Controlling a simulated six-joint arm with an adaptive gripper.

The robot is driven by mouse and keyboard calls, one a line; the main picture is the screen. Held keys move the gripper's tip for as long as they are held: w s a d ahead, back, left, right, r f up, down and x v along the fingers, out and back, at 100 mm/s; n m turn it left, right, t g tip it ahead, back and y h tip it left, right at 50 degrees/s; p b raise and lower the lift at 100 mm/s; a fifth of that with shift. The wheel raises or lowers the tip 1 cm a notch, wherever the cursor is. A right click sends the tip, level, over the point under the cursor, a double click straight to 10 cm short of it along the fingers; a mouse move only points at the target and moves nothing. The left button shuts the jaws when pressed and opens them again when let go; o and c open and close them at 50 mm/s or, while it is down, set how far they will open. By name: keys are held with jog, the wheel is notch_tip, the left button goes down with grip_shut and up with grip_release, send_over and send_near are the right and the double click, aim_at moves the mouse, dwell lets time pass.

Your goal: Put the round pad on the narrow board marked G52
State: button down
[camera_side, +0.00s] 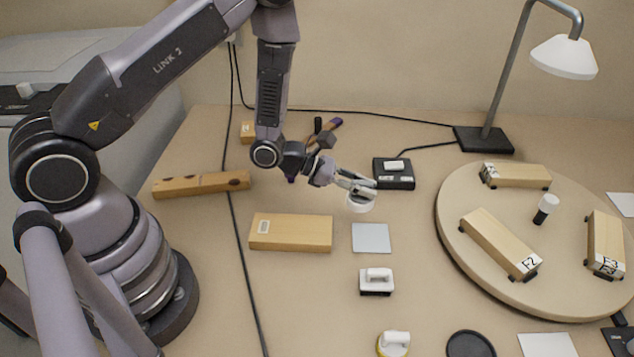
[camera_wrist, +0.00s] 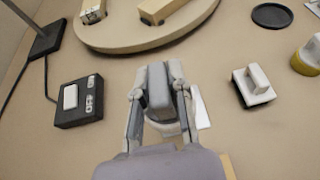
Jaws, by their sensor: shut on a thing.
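My gripper (camera_side: 356,185) is shut on a white round pad (camera_side: 360,204), held above the bench behind a pale square. In the wrist view, my fingers (camera_wrist: 160,95) close around its grey grip, with the white round base (camera_wrist: 165,129) partly hidden below. On the round turntable (camera_side: 455,225) lie several narrow wooden boards: one at the front left (camera_side: 500,243) reads F2, one at the right (camera_side: 604,243) has an end mark I cannot read surely, and one at the back (camera_side: 516,176) has a label too small to read. I cannot make out G52 anywhere.
A black switch box (camera_side: 394,174) sits behind my gripper. A pale square (camera_side: 371,238), a wooden block (camera_side: 291,232), a black-based handled block (camera_side: 376,282) and a yellow-based pad (camera_side: 393,345) lie nearer. A lamp (camera_side: 484,138) stands at the back; a black disc (camera_side: 470,344) lies in front.

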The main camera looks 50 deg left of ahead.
aim_at(294, 229)
jog(key=s+a+m+g+h, duration=0.2)
jog(key=s+a+m+g, duration=0.2)
jog(key=s+a, duration=0.6)
jog(key=f, duration=0.4)
jog(key=d+f, duration=0.1)
jog(key=f, duration=0.1)
jog(key=shift+s+d+f, duration=0.1)
jog(key=shift+s+f, duration=0.25)
jog(key=shift+s, duration=0.05)
jog(key=shift+f, duration=0.1)
jog(key=c, duration=1.1)
grip_release()
jog(key=shift+o, duration=0.2)
